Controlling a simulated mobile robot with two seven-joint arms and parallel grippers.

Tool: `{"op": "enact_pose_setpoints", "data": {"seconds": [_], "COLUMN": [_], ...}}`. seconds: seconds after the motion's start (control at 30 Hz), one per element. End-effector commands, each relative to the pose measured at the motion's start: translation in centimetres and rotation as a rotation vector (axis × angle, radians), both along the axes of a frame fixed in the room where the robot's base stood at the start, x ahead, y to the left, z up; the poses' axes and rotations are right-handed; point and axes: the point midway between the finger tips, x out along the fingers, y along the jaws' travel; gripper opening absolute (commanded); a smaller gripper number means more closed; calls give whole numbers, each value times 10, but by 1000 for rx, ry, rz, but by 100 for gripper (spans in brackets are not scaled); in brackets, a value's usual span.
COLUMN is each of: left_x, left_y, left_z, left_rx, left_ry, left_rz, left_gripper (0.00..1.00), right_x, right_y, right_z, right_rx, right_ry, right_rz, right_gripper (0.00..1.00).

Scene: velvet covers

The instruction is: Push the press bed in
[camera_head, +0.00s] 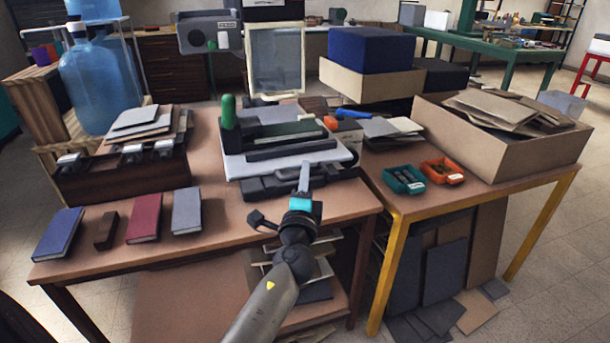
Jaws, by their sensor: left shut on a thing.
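The press (285,130) stands at the back right of the brown table, with a green-knobbed handle (229,111) upright at its left and dark bars across its top. Its bed (340,157) is a light grey slab, with a dark front part (258,188) sticking out toward me. My left gripper (304,178) comes up from the bottom and is at the front edge of the press bed, right of its middle. Its fingers look closed there on the bed's front; the exact contact is too small to see. My right gripper is not in view.
Blue (60,233), red (144,217) and grey (187,210) books lie at the table's front left, with a dark block (106,231). A dark wooden rack (123,178) stands behind them. The right table holds teal (404,180) and orange (442,171) trays and a cardboard box (500,150).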

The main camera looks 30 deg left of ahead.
Motion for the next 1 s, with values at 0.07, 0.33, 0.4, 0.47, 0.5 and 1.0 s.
{"op": "enact_pose_setpoints", "data": {"seconds": [0.07, 0.33, 0.4, 0.47, 0.5, 1.0], "left_x": [0, 21, 25, 28, 29, 29], "left_y": [0, 23, 28, 32, 33, 34], "left_z": [0, -1, -1, -1, -1, 0], "left_rx": [0, 2, 2, 0, 0, 0], "left_ry": [0, 0, -1, 0, 0, 0], "left_rz": [0, -2, -1, 0, 0, 0], "left_gripper": [0, 0, 0, 0, 0, 40], "right_x": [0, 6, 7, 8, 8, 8], "right_y": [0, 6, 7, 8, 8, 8], "right_z": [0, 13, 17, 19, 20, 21], "right_rx": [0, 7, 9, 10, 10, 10], "right_ry": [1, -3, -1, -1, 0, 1], "right_rz": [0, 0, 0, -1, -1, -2], "right_gripper": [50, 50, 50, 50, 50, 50]}}
